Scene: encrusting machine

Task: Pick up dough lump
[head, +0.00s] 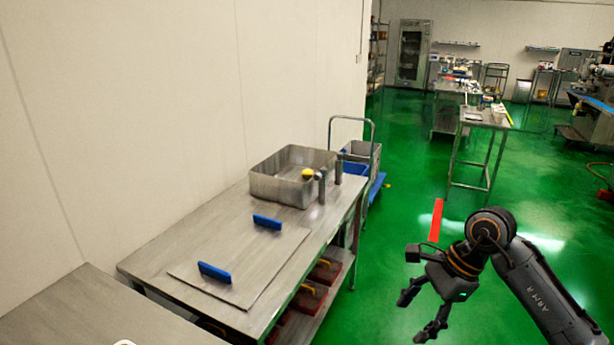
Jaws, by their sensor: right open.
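A small round yellow lump (307,173), which looks like the dough lump, shows in the head view at the right side of a deep metal bin (275,187). The bin stands on the far end of a steel table (160,256) along the wall. I cannot tell exactly how the lump rests. My right gripper (413,319) is open and empty, pointing down over the green floor to the right of the table, well apart from the bin and lump. My left gripper is not in view.
A flat metal sheet (243,277) with two blue handles (214,272) lies on the near table. A cart (358,150) is behind the table. Green floor is open to the right, before another steel table (483,118).

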